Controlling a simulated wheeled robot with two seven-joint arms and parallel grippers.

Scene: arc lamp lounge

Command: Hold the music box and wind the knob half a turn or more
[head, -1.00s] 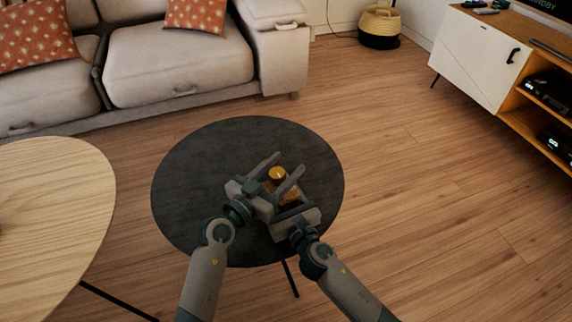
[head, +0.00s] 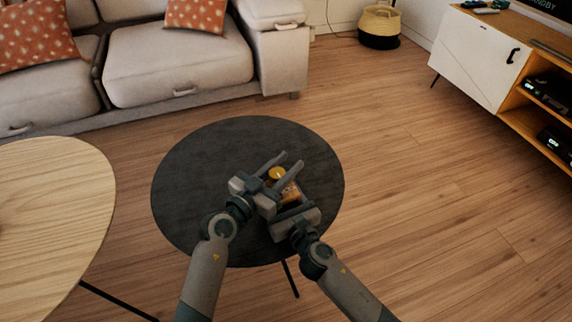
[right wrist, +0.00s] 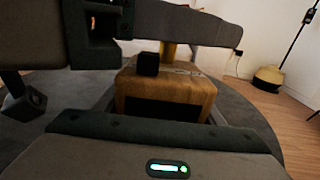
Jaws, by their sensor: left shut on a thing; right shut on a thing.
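The music box (head: 291,192) is a small amber-brown wooden box on the dark round table (head: 200,170). Its round gold knob (head: 277,173) stands on top. My left gripper (head: 287,164) is shut on the knob, with a finger along each side of it. My right gripper (head: 292,203) is shut on the box from the near side and partly hides it. In the right wrist view the box (right wrist: 165,92) sits ahead of the palm, with a gold post (right wrist: 168,50) and a small black block (right wrist: 148,64) on top. A left finger crosses above and hides the knob there.
A pale wooden round table (head: 50,210) stands at the left. A beige sofa (head: 180,65) is behind, and a white and wood cabinet (head: 480,60) is at the right. The dark table top around the box is clear.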

